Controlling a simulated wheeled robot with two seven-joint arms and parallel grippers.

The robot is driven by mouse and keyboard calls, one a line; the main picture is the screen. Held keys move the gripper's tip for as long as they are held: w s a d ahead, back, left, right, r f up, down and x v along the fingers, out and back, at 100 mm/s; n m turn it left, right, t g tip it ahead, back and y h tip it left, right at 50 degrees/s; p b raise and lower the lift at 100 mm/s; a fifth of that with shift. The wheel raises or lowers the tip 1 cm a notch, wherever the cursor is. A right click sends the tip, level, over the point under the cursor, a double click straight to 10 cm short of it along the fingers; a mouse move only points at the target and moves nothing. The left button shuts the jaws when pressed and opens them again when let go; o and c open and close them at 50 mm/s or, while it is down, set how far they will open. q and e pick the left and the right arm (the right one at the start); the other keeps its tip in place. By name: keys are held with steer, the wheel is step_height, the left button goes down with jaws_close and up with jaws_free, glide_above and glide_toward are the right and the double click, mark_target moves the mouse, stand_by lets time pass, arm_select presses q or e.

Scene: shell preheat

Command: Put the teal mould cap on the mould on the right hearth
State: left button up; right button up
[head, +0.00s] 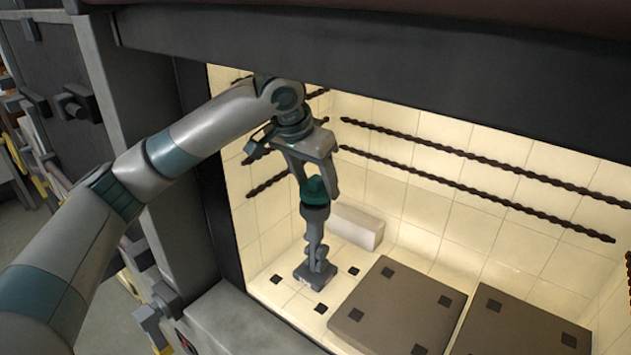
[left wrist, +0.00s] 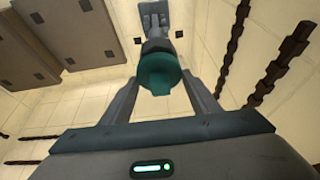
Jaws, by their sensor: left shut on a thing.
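The teal mould cap (head: 313,190) is between the fingers of my left gripper (head: 316,186), inside the lit chamber. In the left wrist view the cap (left wrist: 159,72) shows between the two fingers, and the gripper is shut on it. Directly below the cap is a grey jointed post (head: 314,228) with a square foot (head: 314,276) on the tiled floor. I cannot tell whether the cap touches the post. The right hearth may be the right brown slab (head: 515,330), cut off by the frame. No mould shows on its visible part. My right gripper is out of view.
A second brown slab (head: 396,308) lies left of it, with a narrow gap between. A pale block (head: 356,226) lies near the back wall. Dark twisted bars (head: 480,160) run along the walls. A dark beam (head: 380,70) crosses above the opening.

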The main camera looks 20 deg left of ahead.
arm_select(q)
steer(key=shift+a+f, duration=0.1)
steer(key=shift+f, duration=0.65)
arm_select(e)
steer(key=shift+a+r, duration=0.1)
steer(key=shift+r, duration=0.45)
arm_select(q)
steer(key=shift+f, duration=0.15)
steer(key=o, duration=1.1)
steer(key=shift+c, duration=0.2)
steer(key=shift+r, duration=0.2)
